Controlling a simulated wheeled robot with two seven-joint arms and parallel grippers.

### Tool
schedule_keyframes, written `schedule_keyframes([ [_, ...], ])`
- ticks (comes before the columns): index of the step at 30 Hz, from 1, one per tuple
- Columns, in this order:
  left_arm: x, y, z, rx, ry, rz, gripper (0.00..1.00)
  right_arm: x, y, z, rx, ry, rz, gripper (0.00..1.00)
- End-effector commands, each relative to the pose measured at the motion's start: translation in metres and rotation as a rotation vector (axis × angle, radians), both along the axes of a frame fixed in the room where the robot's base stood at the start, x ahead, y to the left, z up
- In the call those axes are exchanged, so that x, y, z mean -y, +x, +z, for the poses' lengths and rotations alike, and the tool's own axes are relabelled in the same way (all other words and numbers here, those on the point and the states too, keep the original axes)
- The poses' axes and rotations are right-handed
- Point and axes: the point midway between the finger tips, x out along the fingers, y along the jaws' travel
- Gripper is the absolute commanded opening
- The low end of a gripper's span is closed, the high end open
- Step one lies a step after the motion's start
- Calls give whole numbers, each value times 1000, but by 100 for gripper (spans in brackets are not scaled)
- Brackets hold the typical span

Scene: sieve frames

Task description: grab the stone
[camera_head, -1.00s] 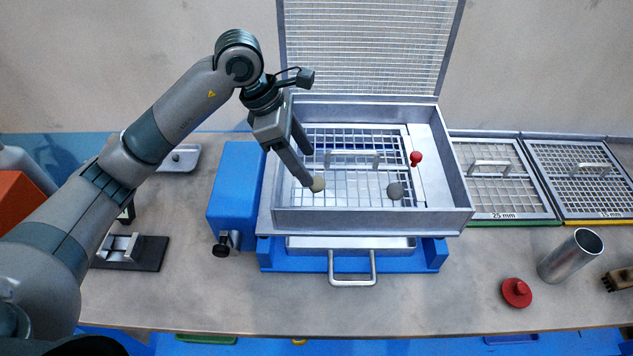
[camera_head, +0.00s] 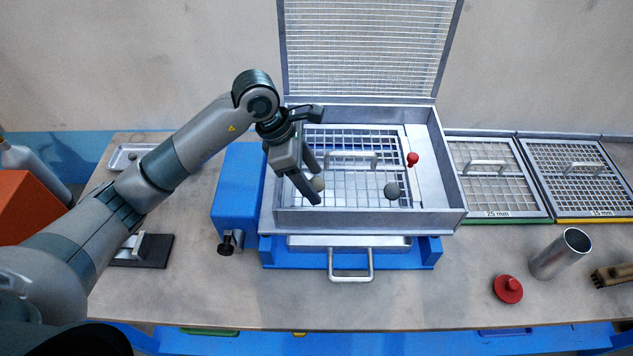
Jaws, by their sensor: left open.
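A beige stone (camera_head: 319,183) lies on the mesh of the sieve frame (camera_head: 345,178) inside the open metal box (camera_head: 360,221), towards its left side. A grey stone (camera_head: 391,190) lies on the same mesh further right. My left gripper (camera_head: 316,188) is open and reaches down into the box, its fingertips on either side of the beige stone, which is partly hidden by the near finger. I cannot tell whether the fingers touch it. My right gripper is not in view.
The box has a raised mesh lid (camera_head: 368,50), a red knob (camera_head: 412,159) and a drawer handle (camera_head: 350,277) at the front. A blue housing (camera_head: 237,190) stands left. Spare sieves (camera_head: 492,205), a metal cylinder (camera_head: 560,254) and a red stopper (camera_head: 508,289) are right.

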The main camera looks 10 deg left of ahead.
Motion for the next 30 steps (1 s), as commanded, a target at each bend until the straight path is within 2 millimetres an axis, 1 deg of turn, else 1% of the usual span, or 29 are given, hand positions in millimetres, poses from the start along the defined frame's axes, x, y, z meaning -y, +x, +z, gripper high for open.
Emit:
schedule_keyframes([
  [8, 0, 0, 0, 0, 0, 0, 57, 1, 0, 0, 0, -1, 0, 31],
  [9, 0, 0, 0, 0, 0, 0, 53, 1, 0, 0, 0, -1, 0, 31],
  [11, 0, 0, 0, 0, 0, 0, 38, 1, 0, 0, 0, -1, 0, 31],
  [12, 0, 0, 0, 0, 0, 0, 29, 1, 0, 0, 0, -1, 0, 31],
  [14, 0, 0, 0, 0, 0, 0, 14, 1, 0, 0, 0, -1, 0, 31],
  [25, 0, 0, 2, 1, 0, 0, 14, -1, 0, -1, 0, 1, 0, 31],
  [30, 0, 1, 9, 4, -1, 1, 14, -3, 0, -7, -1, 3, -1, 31],
])
